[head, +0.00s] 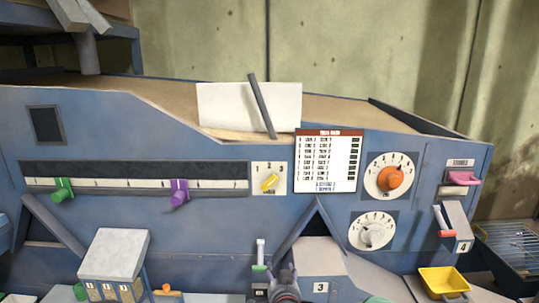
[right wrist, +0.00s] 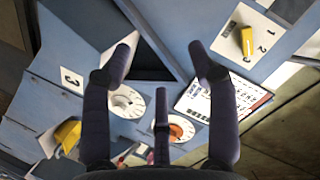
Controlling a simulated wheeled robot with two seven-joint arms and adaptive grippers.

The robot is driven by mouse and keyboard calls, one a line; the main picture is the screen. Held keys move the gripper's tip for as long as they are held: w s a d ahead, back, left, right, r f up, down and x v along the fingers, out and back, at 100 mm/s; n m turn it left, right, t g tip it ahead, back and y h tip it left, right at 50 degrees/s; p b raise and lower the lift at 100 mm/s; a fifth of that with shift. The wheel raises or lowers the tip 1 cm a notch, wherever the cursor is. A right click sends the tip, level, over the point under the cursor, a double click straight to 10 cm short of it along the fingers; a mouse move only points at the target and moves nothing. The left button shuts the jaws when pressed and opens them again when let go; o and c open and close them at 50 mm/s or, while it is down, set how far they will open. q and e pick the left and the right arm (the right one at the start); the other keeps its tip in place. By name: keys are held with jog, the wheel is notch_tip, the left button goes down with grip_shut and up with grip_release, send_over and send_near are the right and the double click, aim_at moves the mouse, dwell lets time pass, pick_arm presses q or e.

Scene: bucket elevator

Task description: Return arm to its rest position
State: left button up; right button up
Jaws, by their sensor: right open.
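My right gripper (head: 284,280) shows at the bottom edge of the head view, in front of the blue machine panel (head: 215,230). In the right wrist view its dark fingers (right wrist: 163,62) are spread wide with nothing between them. The panel's white dials with a grey knob (head: 372,236) and an orange knob (head: 390,178) stand up and to the right of the gripper in the head view. The rest of the right arm is hidden below the frame. My left gripper is in neither view.
Green (head: 62,190) and purple (head: 179,193) slider handles, a yellow switch (head: 269,182), a pink handle (head: 462,178) and a red-tipped lever (head: 444,224) stick out from the panel. A white-topped box (head: 115,255) and a yellow bucket (head: 443,281) stand low in front.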

jog(key=s+d+f+n+g+b, duration=0.15)
jog(key=s+f, duration=0.25)
jog(key=f, duration=0.6)
jog(key=s+d+f+g+y+b, duration=0.1)
jog(key=s+d+f+g, duration=0.2)
jog(key=f, duration=0.7)
jog(key=s+d+f+n+g+b, duration=0.1)
jog(key=s+f+g, duration=0.3)
jog(key=f, duration=0.7)
jog(key=s+f+g+y+b, duration=0.1)
jog(key=s+f+g+b, duration=0.1)
jog(key=s+f, duration=0.6)
jog(key=s+d+f+n+g+y+b, duration=0.1)
jog(key=s+f+g, duration=0.3)
jog(key=s, duration=1.1)
notch_tip(320, 180, down, 4)
jog(key=shift+s+d+r+b, duration=0.15)
jog(key=shift+s+b, duration=0.1)
jog(key=shift+b, duration=0.15)
